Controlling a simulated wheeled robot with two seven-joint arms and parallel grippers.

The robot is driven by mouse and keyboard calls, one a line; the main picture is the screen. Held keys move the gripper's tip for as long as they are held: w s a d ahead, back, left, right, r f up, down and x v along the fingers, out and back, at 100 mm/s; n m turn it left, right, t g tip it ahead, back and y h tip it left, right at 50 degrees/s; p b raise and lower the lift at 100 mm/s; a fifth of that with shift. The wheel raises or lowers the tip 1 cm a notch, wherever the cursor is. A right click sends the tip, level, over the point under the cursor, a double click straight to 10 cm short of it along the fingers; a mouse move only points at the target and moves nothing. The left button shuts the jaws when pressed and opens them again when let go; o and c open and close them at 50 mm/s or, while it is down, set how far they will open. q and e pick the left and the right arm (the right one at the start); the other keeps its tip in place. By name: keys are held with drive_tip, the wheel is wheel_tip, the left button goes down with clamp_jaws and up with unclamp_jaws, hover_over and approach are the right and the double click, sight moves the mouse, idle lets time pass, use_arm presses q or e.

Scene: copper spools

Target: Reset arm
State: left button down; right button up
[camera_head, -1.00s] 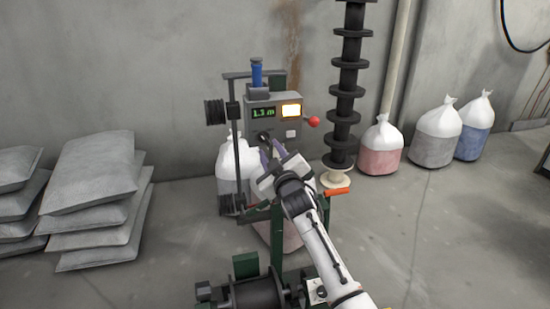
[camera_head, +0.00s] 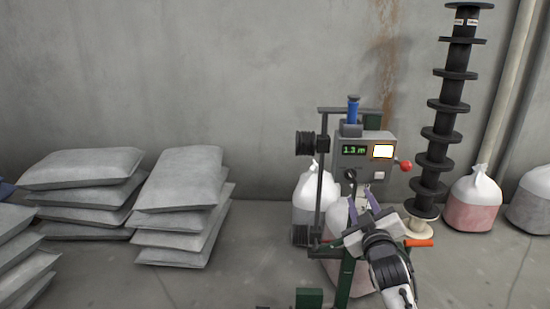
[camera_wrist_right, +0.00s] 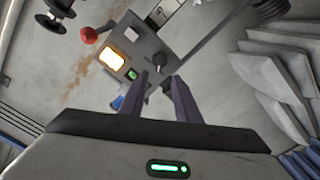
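My right gripper (camera_head: 361,198) is in front of the green-framed winding machine, just below its control box (camera_head: 362,154). In the right wrist view, the two purple fingers of this gripper (camera_wrist_right: 158,84) stand apart with nothing between them. The control box (camera_wrist_right: 116,56) is beyond the fingertips there, with a lit yellow-white panel and a black knob. In the head view its green display (camera_head: 354,150) reads about 1.3 m. My left gripper is in neither view.
A red ball-ended lever (camera_head: 406,166) sticks out right of the box. A tall stack of black spools (camera_head: 448,110) stands to the right, with tied bags (camera_head: 472,204) beyond. Grey sacks (camera_head: 185,182) are piled at the left. The floor between sacks and machine is clear.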

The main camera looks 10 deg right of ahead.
drive_tip(key=s+a+f+g+y, duration=0.1)
drive_tip(key=s+a+f, duration=0.1)
drive_tip(key=s+f, duration=0.3)
drive_tip(key=s+a+f+g+y, duration=0.1)
drive_tip(key=s+a+f, duration=0.2)
drive_tip(key=f, duration=0.5)
drive_tip(key=s+a+f+g+y, duration=0.1)
drive_tip(key=s+a+f, duration=0.3)
drive_tip(key=s, duration=0.6)
drive_tip(key=s+a+f+m+g+y, duration=0.1)
drive_tip(key=s+a+f+g+y, duration=0.1)
drive_tip(key=s+a+f, duration=0.3)
drive_tip(key=s+a+f+m+g+y, duration=0.1)
drive_tip(key=s+a+f+g+y, duration=0.1)
drive_tip(key=s+f, duration=0.7)
drive_tip(key=s+a+g, duration=0.1)
drive_tip(key=s+a, duration=0.1)
drive_tip(key=s, duration=0.4)
drive_tip(key=shift+s+a+f+g, duration=0.15)
drive_tip(key=shift+a+f+g, duration=0.15)
drive_tip(key=shift+f+g, duration=0.1)
drive_tip(key=shift+s, duration=0.1)
